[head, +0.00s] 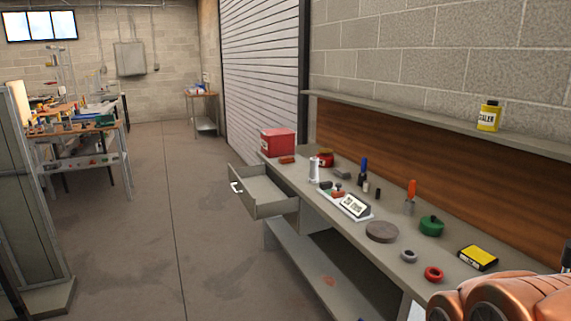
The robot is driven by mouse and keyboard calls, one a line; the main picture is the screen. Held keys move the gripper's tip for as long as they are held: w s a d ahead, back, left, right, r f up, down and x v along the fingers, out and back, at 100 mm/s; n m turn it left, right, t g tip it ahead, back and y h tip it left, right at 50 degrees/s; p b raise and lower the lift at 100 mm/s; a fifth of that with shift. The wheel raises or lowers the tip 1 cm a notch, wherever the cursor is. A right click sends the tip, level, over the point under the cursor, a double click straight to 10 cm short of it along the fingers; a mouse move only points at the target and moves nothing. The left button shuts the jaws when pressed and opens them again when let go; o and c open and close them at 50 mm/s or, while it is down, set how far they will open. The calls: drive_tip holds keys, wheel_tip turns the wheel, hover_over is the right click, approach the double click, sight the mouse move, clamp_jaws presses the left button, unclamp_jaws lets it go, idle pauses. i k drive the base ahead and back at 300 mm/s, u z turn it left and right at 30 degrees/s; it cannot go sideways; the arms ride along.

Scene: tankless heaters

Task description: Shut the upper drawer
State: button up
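A grey drawer (265,197) is pulled out from under the top of the long workbench (335,212). It sticks out to the left over the floor, and its inside looks empty. A pale handle (236,187) is on its front panel. It is the only drawer that shows, so I cannot tell whether another is below it. My gripper is not in view. A copper-coloured part of my arm shows at the bottom right corner, well apart from the drawer.
The bench top holds a red box (277,142), a white-and-black device (355,206), a green container (431,226), a yellow-and-black box (478,258) and several small tools. A lower shelf (315,273) runs under the bench. The floor (150,235) left of the drawer is clear. A grey cabinet (35,215) stands far left.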

sight(261, 197)
drive_tip(key=u, duration=0.5)
drive_tip(key=i, duration=0.65)
drive_tip(key=u, duration=0.85)
drive_tip(key=i, duration=1.75)
drive_tip(key=z, duration=0.4)
